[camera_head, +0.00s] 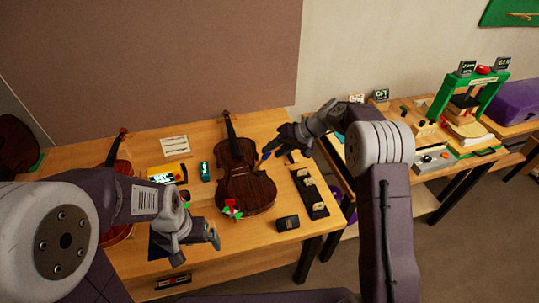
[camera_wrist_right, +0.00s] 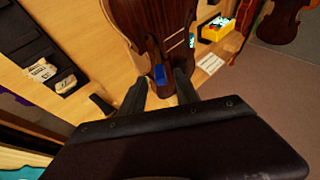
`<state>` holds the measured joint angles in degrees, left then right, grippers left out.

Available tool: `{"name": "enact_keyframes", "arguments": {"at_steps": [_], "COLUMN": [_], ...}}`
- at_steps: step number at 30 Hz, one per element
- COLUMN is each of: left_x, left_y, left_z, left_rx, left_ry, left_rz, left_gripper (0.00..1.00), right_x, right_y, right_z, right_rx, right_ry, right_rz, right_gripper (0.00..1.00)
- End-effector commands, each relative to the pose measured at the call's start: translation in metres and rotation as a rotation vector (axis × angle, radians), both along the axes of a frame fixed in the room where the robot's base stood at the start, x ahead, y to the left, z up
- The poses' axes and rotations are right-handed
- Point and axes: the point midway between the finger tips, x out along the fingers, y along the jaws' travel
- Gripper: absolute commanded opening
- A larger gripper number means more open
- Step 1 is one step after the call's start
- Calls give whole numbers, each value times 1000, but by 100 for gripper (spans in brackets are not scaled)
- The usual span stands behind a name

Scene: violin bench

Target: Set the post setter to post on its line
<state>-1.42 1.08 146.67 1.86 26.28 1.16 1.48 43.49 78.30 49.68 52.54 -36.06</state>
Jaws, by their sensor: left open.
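A dark brown violin (camera_head: 245,178) lies on the bench, with a small red, white and green piece (camera_head: 232,209) on its lower body. My right gripper (camera_head: 274,149) is at the violin's right side, with a small blue piece at its fingertips (camera_head: 265,155). In the right wrist view the blue piece (camera_wrist_right: 150,77) shows between the two fingertips (camera_wrist_right: 160,85), against the violin body (camera_wrist_right: 160,25). It may be the post setter; its shaft and any line are too small to make out. My left gripper (camera_head: 205,240) is open and empty over the front of the bench.
A black rack with pale pieces (camera_head: 310,192) and a small black box (camera_head: 288,223) lie right of the violin. A yellow box (camera_head: 168,173), a small dark display (camera_head: 205,171) and a white card (camera_head: 175,145) lie left. Another violin (camera_head: 118,170) is partly behind my left arm.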

Motion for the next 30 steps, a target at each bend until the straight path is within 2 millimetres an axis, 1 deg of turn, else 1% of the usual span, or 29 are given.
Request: {"name": "enact_keyframes", "arguments": {"at_steps": [1,6,9,12,24,26,28,29,30], "left_x": [0,0,0,0,0,0,0,0,0], "left_y": [0,0,0,0,0,0,0,0,0], "left_z": [-5,-10,-11,-11,-11,-10,-10,-10,-11], "left_rx": [0,0,0,0,0,0,0,0,0], "left_ry": [0,0,0,0,0,0,0,0,0], "left_rz": [0,0,0,0,0,0,0,0,0], "left_gripper": [100,100,100,100,100,100,100,100,100], "right_x": [-2,-12,-15,-16,-16,-16,-19,-28,-47], "right_y": [-8,-28,-34,-36,-35,-32,-24,-19,-15], "right_z": [7,33,42,45,45,53,74,82,84], "right_rx": [0,-1,0,0,0,-1,-5,-8,-30], "right_ry": [-3,-2,0,1,2,-14,-53,-58,-44], "right_rz": [-4,-1,-1,0,3,10,24,36,58], "right_gripper": [38,38,38,38,38,38,38,38,38]}}
